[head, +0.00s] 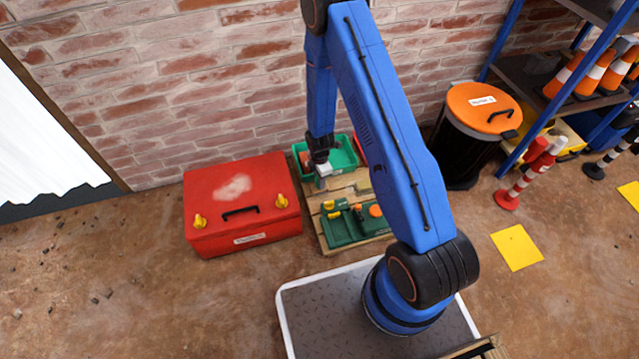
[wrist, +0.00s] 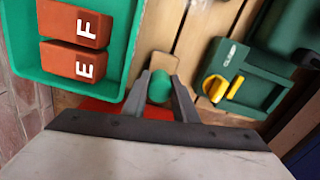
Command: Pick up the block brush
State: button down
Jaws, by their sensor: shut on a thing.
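My gripper (wrist: 159,88) is shut on what looks like the block brush, a small thing with a rounded green part (wrist: 160,87) between the two grey fingers. A tan wooden end (wrist: 163,62) shows just beyond the fingertips. The rest of it is hidden by the fingers and the gripper body. In the head view my gripper (head: 321,172) is low over the wooden pallet (head: 329,235), at the front left of the green tray (head: 352,163). The brush cannot be made out clearly there.
The tray holds red blocks marked E (wrist: 74,65) and F (wrist: 76,24). A green fixture (wrist: 252,85) with a yellow knob (wrist: 214,88) sits to the right. A red box (head: 245,210) stands left of the pallet, a brick wall (head: 190,90) behind. An orange-lidded bin (head: 478,110) stands right.

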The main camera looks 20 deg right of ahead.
notch_tip(320, 180, up, 9)
jog(key=shift+r, duration=0.1)
dwell(0.3)
jog(key=c, duration=2.3)
grip_release()
jog(key=shift+c, duration=0.3)
